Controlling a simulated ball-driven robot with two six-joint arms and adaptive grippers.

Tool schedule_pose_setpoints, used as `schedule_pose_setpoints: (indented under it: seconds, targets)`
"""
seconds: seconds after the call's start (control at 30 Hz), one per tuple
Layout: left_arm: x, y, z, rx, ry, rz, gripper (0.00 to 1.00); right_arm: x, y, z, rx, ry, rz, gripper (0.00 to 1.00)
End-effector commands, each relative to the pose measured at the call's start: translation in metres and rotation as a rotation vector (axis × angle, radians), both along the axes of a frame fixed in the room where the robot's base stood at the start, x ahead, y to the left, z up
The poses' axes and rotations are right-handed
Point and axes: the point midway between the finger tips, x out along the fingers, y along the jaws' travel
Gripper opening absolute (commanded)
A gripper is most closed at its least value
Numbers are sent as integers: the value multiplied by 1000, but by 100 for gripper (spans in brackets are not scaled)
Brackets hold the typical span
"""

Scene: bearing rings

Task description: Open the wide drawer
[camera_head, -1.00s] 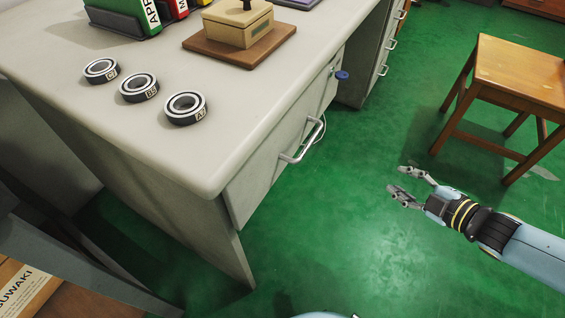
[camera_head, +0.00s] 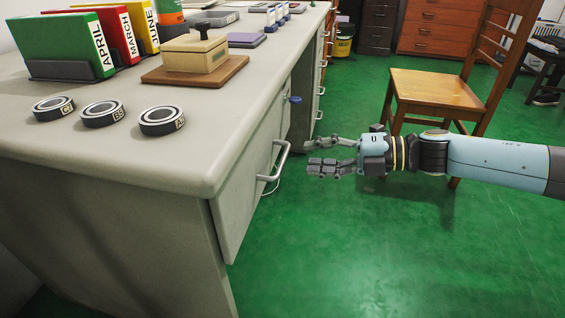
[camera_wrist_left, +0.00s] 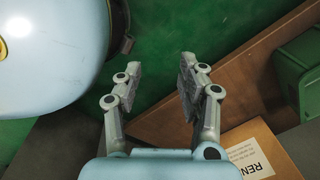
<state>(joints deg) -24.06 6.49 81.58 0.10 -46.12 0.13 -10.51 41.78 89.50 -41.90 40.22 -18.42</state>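The wide drawer (camera_head: 250,175) is in the grey desk's front, shut as far as I can see, with a silver bar handle (camera_head: 276,163) on its face. My right gripper (camera_head: 310,156) is open and empty, to the right of the handle with a gap between them. Its two fingers point left toward the drawer front. My left gripper (camera_wrist_left: 158,78) is open and empty in the left wrist view, over the floor and a brown box (camera_wrist_left: 262,140). The left gripper does not show in the head view.
The grey desk top (camera_head: 215,110) carries three bearing rings (camera_head: 162,121), a wooden box on a brown board (camera_head: 195,70), and colored binders (camera_head: 66,47). A wooden chair (camera_head: 435,88) stands behind my right arm. Green floor below the gripper is clear.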

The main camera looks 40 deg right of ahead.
Motion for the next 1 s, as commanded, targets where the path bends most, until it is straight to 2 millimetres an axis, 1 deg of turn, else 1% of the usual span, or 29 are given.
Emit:
schedule_pose_setpoints:
  seconds: [0.03,0.2,0.4,0.53,0.77,0.8,0.83,1.0]
  targets:
    - [6,-3,4,-1,-3,-1,40,7,6,-5,3,-2,0,34]
    - [25,-9,27,-5,-8,-6,40,29,25,-11,3,-1,-2,34]
    - [38,-14,47,-8,-13,-8,40,48,41,-15,2,-1,-2,34]
    - [40,-15,53,-8,-14,-9,40,53,45,-16,1,1,-2,34]
    - [41,-15,54,-8,-14,-9,40,54,46,-15,1,1,-2,34]
    - [41,-15,54,-8,-14,-9,40,54,46,-15,1,1,-2,33]
    - [41,-15,54,-8,-14,-9,40,54,46,-15,1,1,-2,29]
    - [41,-15,54,-8,-14,-9,40,54,46,-15,1,1,-2,7]
